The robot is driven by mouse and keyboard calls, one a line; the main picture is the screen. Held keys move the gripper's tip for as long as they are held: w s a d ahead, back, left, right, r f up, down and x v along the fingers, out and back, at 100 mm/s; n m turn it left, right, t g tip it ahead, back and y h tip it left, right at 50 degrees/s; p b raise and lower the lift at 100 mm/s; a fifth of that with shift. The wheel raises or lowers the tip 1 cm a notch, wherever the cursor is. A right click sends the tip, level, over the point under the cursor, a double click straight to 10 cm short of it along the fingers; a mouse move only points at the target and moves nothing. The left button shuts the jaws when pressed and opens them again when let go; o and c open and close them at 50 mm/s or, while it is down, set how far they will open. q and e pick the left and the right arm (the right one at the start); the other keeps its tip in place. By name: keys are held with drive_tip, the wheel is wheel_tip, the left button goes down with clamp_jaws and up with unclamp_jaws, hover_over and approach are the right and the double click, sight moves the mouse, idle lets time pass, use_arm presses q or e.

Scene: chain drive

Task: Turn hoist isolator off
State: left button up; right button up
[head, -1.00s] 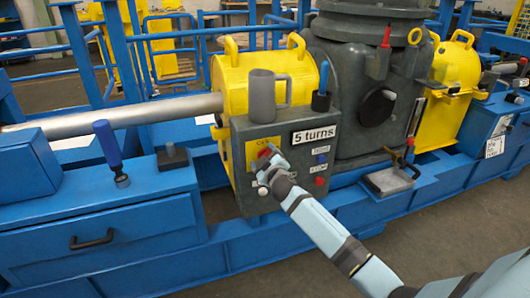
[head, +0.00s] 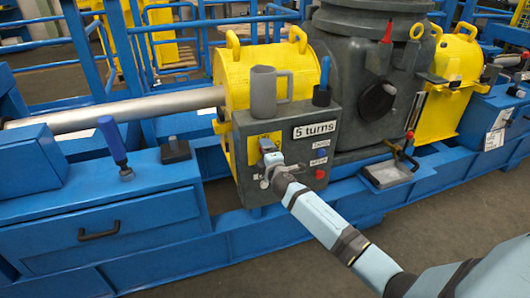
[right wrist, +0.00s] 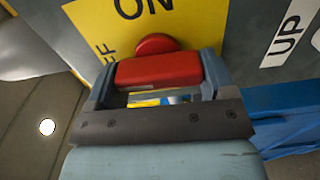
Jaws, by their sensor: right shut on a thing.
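The hoist isolator is a red handle on a yellow plate (head: 252,150) on the front of the grey control box (head: 250,185). In the right wrist view the red handle (right wrist: 158,71) lies between both fingers of my right gripper (right wrist: 158,88), which is shut on it. The plate (right wrist: 205,20) shows "ON" beyond the handle and part of "OFF" to the left. In the head view my right gripper (head: 268,152) covers most of the handle, so I cannot tell its exact setting there. My left gripper is not in view.
A grey mug (head: 268,92) and a blue-handled tool (head: 323,82) stand on the box top. A blue lever (head: 112,141) stands at left.

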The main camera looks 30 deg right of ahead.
drive_tip(key=shift+f+n, duration=0.1)
drive_tip(key=shift+n, duration=0.3)
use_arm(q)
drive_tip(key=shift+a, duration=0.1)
use_arm(e)
drive_tip(key=o, duration=0.9)
drive_tip(key=shift+s, duration=0.1)
drive_tip(key=shift+s+a, duration=0.1)
drive_tip(key=shift+s, duration=0.15)
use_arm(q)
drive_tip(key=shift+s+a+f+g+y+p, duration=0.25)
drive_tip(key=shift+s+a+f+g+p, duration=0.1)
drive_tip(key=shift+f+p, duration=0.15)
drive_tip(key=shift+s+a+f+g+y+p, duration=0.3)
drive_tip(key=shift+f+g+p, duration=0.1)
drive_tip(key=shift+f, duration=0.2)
use_arm(e)
drive_tip(key=v, duration=1.3)
drive_tip(key=shift+s, duration=0.1)
